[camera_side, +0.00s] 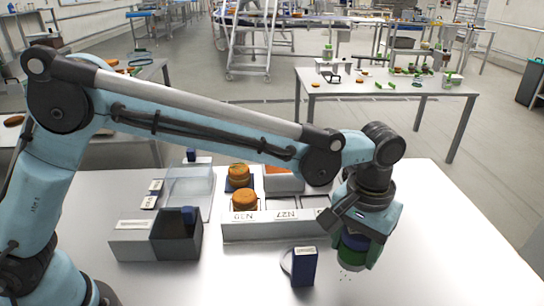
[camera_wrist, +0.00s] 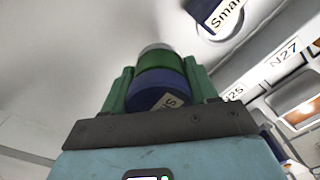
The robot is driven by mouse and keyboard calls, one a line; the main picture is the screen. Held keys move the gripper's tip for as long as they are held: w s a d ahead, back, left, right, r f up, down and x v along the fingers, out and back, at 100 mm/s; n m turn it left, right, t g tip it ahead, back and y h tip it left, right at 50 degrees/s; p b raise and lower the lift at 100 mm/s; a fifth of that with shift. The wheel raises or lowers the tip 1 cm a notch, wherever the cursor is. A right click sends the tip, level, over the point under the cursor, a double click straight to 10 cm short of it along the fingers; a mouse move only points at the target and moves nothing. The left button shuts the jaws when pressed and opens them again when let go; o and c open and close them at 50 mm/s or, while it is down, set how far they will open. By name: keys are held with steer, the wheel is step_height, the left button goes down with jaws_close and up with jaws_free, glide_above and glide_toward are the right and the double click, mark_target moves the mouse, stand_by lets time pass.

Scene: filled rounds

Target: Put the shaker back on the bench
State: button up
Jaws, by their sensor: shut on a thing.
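The shaker (camera_side: 352,257) is a short cylinder with a green band and a dark blue band carrying a label. My gripper (camera_side: 354,245) is shut around it above the right part of the bench (camera_side: 440,255). In the wrist view the shaker (camera_wrist: 162,68) sits between the two green fingers of my gripper (camera_wrist: 161,76), its pale grey end facing away from me. In the side view the green end points down, and a few dark specks show beneath it. I cannot tell whether they are falling or lying on the bench.
A dark blue labelled block (camera_side: 304,267) with a pale ring beside it stands left of my gripper. A pale labelled rack (camera_side: 270,228) holding orange-brown rounds (camera_side: 243,200) lies behind. A grey bin (camera_side: 178,247) is at the left. The bench's right and front areas are clear.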

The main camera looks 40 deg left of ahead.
steer(key=w+a+f, duration=0.2)
steer(key=w, duration=0.1)
steer(key=w+a+f, duration=0.1)
steer(key=w, duration=0.1)
steer(key=shift+w+f, duration=0.15)
steer(key=shift+f, duration=2.2)
steer(key=shift+f, duration=0.15)
steer(key=o, duration=1.1)
